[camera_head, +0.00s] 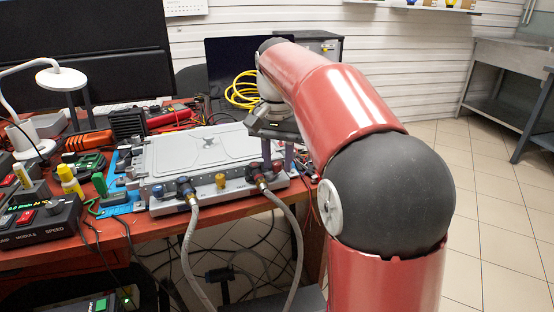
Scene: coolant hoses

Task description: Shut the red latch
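A grey metal case (205,152) lies on the red workbench. Two grey hoses run down from couplings on its front edge. The right coupling (262,178) has dark red parts, and the left coupling (184,187) has blue parts. A small yellow fitting (220,181) sits between them. The red latch is too small to make out clearly; red shows only around the right coupling.
A control box (40,222), green and yellow tools and a blue holder (122,200) crowd the bench left of the case. A monitor (80,50) and a yellow coiled cable (243,90) are behind. The hoses (190,250) hang over the front edge. Tiled floor is open at right.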

